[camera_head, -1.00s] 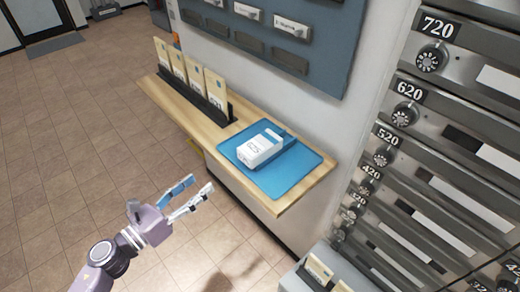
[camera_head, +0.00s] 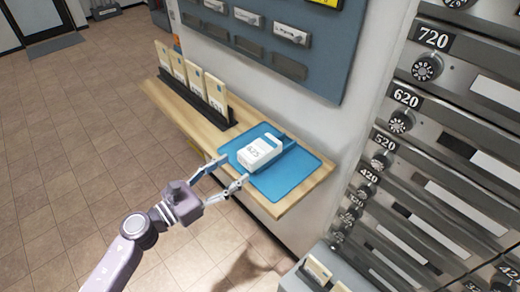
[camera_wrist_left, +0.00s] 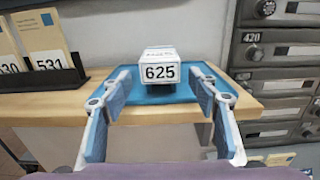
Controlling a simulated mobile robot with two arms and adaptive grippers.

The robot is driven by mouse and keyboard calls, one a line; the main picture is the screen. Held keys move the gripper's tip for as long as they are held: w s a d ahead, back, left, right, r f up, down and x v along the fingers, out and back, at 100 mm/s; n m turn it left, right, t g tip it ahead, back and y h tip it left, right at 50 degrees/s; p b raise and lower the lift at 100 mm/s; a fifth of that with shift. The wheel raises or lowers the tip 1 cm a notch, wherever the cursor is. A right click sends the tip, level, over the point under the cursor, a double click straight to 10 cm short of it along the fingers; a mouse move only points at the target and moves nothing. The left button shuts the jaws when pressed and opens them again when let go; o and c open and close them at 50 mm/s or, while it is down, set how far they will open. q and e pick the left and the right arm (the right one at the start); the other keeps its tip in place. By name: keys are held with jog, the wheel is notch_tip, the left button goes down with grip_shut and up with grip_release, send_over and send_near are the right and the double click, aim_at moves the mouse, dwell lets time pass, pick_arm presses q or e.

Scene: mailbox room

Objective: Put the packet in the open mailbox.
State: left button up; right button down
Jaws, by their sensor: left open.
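The packet (camera_head: 260,152) is a small white box on a blue tray (camera_head: 285,188) at the near end of a wooden shelf. In the left wrist view the packet (camera_wrist_left: 160,70) faces me, its front label reading 625. My left gripper (camera_head: 233,170) is open and empty at the shelf's front edge, just short of the packet. In the wrist view its two fingers stand on either side of the packet, apart from it. Grey metal mailboxes (camera_head: 448,110) with dials and number plates fill the right side; I cannot make out an open door. My right gripper is not in view.
A dark rack (camera_head: 198,105) of upright numbered cards stands farther along the wooden shelf (camera_head: 240,120). A blue-grey panel (camera_head: 330,60) with handles hangs above. A grey box with cards (camera_head: 318,270) is at the bottom. Open tiled floor lies left.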

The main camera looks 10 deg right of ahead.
aim_at(244, 162)
pick_arm(q)
jog(key=shift+b+x, duration=0.55)
jog(key=shift+x, duration=2.15)
jog(key=c, duration=0.9)
jog(key=shift+r, duration=0.1)
jog(key=shift+c, duration=0.2)
jog(key=shift+r+p, duration=1.6)
jog(key=shift+r, duration=0.35)
jog(key=shift+s+a+f, duration=0.1)
jog(key=shift+s+a, duration=0.15)
jog(key=shift+a, duration=0.1)
jog(key=b+v, duration=0.1)
jog(key=v, duration=0.6)
jog(key=shift+b, duration=0.35)
